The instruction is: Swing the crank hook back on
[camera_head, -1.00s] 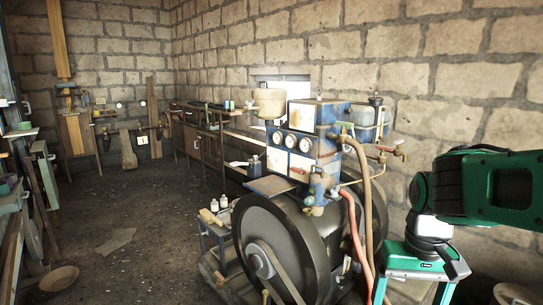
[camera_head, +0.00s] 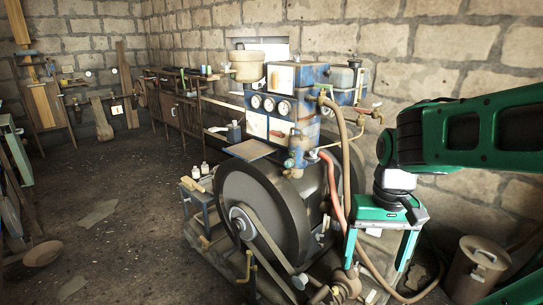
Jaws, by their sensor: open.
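The blue engine head with round gauges (camera_head: 268,103) stands above the flywheel. A red hose (camera_head: 334,190) hangs near my gripper. A lidded metal can (camera_head: 476,268) stands at the lower right. A low stand with bottles (camera_head: 200,172) is left of the flywheel. Open floor lies at the left.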

